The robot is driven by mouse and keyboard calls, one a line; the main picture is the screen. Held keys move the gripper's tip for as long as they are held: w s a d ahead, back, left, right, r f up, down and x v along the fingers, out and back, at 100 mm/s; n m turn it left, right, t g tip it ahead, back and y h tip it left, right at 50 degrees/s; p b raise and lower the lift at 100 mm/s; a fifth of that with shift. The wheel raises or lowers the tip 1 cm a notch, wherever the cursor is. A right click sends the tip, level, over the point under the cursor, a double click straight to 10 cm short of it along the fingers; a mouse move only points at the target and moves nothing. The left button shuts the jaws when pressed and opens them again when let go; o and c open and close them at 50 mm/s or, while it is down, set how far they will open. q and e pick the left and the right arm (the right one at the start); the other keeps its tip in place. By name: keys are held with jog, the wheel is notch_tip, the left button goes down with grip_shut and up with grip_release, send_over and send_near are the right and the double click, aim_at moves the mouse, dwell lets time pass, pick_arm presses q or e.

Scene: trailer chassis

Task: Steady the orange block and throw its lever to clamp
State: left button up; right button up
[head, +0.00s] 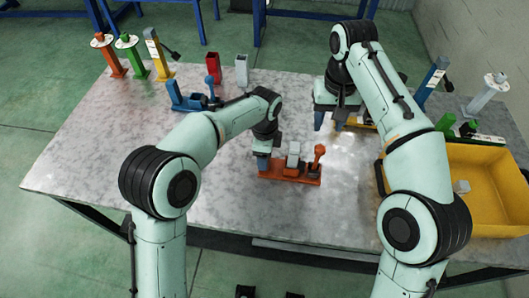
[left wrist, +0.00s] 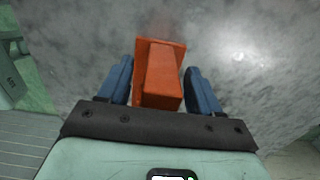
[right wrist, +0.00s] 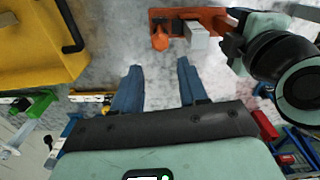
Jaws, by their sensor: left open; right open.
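The orange block (head: 288,174) lies on the metal table near its front middle, with a grey piece (head: 293,158) on it and an orange lever (head: 319,153) standing up at its right end. My left gripper (head: 263,163) is at the block's left end. In the left wrist view its open fingers (left wrist: 160,88) stand on either side of the orange block (left wrist: 160,72), with narrow gaps. My right gripper (head: 328,118) is open and empty, behind and above the lever. In the right wrist view the lever (right wrist: 160,40) is beyond the open fingers (right wrist: 155,88).
A yellow bin (head: 487,165) stands at the table's right. A blue lever block (head: 188,100) lies left of my left forearm, with red and grey uprights behind it. Several coloured posts stand at the far left and right corners. The left front of the table is clear.

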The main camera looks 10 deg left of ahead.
pick_arm(q)
jog(key=c, duration=1.2)
pick_arm(e)
jog(key=c, duration=0.7)
jog(key=shift+s+d+f+n+h, duration=0.1)
jog(key=shift+s+f+n+h, duration=0.2)
jog(key=shift+s+n, duration=0.1)
grip_shut()
jog(key=s+d+n+t+h, duration=0.4)
jog(key=s+n+h, duration=0.5)
jog(key=n, duration=0.5)
pick_arm(q)
jog(key=shift+d, duration=0.1)
pick_arm(e)
jog(key=a+f+n+t, duration=0.3)
jog(key=a+n, duration=0.2)
jog(key=a, duration=0.2)
jog(key=a+f+n+t, duration=0.2)
jog(key=a+f+n, duration=0.1)
jog(key=a+n, duration=0.2)
jog(key=shift+s+a+f+n+t, duration=0.15)
jog(key=shift+a+f+n+t, duration=0.2)
jog(key=shift+a, duration=0.8)
